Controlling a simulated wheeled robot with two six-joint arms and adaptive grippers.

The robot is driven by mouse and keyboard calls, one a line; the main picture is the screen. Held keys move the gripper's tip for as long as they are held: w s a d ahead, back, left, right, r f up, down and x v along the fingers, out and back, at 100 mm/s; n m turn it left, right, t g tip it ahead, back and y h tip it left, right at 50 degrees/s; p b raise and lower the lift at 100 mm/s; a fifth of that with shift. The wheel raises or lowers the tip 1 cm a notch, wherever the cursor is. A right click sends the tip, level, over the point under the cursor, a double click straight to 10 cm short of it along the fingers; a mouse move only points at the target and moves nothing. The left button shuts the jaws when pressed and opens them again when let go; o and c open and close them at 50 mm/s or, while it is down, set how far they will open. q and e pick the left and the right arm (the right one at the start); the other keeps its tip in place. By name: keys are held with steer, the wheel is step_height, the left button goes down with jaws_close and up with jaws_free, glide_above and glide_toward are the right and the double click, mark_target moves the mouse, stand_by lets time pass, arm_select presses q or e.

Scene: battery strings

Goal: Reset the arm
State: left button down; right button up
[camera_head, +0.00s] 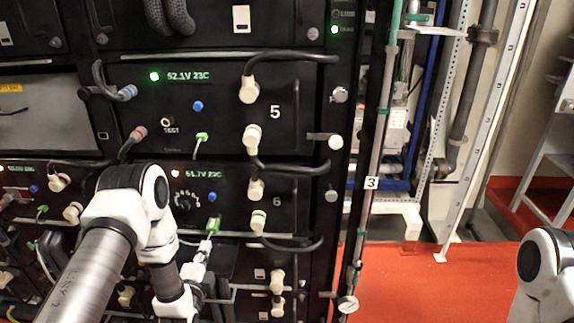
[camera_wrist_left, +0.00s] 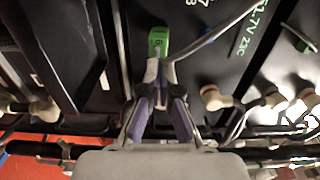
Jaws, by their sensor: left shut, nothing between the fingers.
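My left arm comes in from the lower left of the head view and reaches the rack front. Its gripper (camera_head: 204,248) is shut and empty just below a green plug (camera_head: 213,224) on battery unit 6 (camera_head: 232,190). In the left wrist view, the closed purple fingers (camera_wrist_left: 159,78) are close to the green plug (camera_wrist_left: 158,42); I cannot tell whether they touch it. My right arm shows only as a white joint (camera_head: 545,262) at the lower right edge; its gripper is out of view.
Battery unit 5 (camera_head: 225,105) sits above unit 6, with dark cables and cream connectors (camera_head: 250,90) sticking out. The red floor (camera_head: 430,285) at the right is clear.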

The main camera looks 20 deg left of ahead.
arm_select(q)
steer(key=s+d+g+h+p, duration=0.3)
steer(key=s+d+p, duration=0.15)
steer(key=d, duration=0.35)
steer(key=s+d+f+n+g, duration=0.1)
steer(key=s+f+n+g, duration=0.2)
steer(key=s, duration=0.6)
steer(key=s+d+f+n+g+p, duration=0.1)
steer(key=s+d+f+n+g, duration=0.1)
steer(key=s+n+g, duration=0.4)
steer(key=s+d+f+n+g+h+p, duration=0.1)
steer(key=s+f+n+g, duration=0.3)
steer(key=s, duration=0.9)
steer(key=d+n+g, duration=0.1)
steer(key=n, duration=0.1)
steer(key=shift+f+n+g, duration=0.3)
steer(key=shift+f+n, duration=0.1)
